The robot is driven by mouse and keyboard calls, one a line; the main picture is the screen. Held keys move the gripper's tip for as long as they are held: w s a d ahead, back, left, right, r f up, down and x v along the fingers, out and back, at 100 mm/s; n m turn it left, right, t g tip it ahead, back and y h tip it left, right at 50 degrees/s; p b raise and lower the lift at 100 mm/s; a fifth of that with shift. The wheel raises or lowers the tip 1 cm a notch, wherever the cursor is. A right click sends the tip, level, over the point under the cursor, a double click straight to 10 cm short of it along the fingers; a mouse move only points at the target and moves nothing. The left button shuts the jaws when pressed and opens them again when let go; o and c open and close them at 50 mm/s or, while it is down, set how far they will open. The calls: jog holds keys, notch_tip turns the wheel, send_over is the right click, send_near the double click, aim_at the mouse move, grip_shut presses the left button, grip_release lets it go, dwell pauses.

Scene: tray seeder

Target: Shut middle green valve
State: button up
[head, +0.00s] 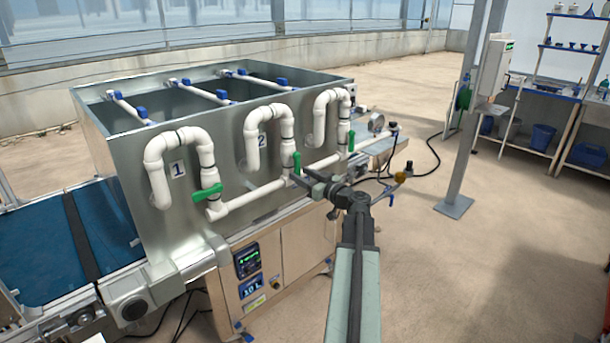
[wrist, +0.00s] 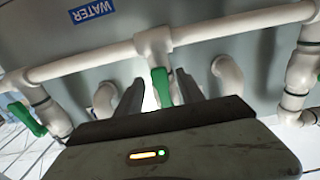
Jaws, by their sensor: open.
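The middle green valve (head: 297,163) is on the white pipe below the hooped pipe marked 2. Its handle stands upright in the head view, in line with the riser. In the wrist view the middle green handle (wrist: 161,87) lies between my two fingers. My gripper (head: 299,176) is open at this valve; its fingers partly cover the pipe below the handle. In the wrist view my gripper (wrist: 159,88) shows a gap on both sides of the handle; I cannot tell whether either finger touches it.
The left green valve (head: 207,192) has its handle lying crosswise. The right green valve (head: 351,141) stands upright. A metal tank (head: 130,170) is behind the pipes. A grey post (head: 468,140) stands to the right, with free floor before it.

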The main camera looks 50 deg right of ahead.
jog(key=shift+w, duration=0.1)
grip_shut()
dwell(1.3)
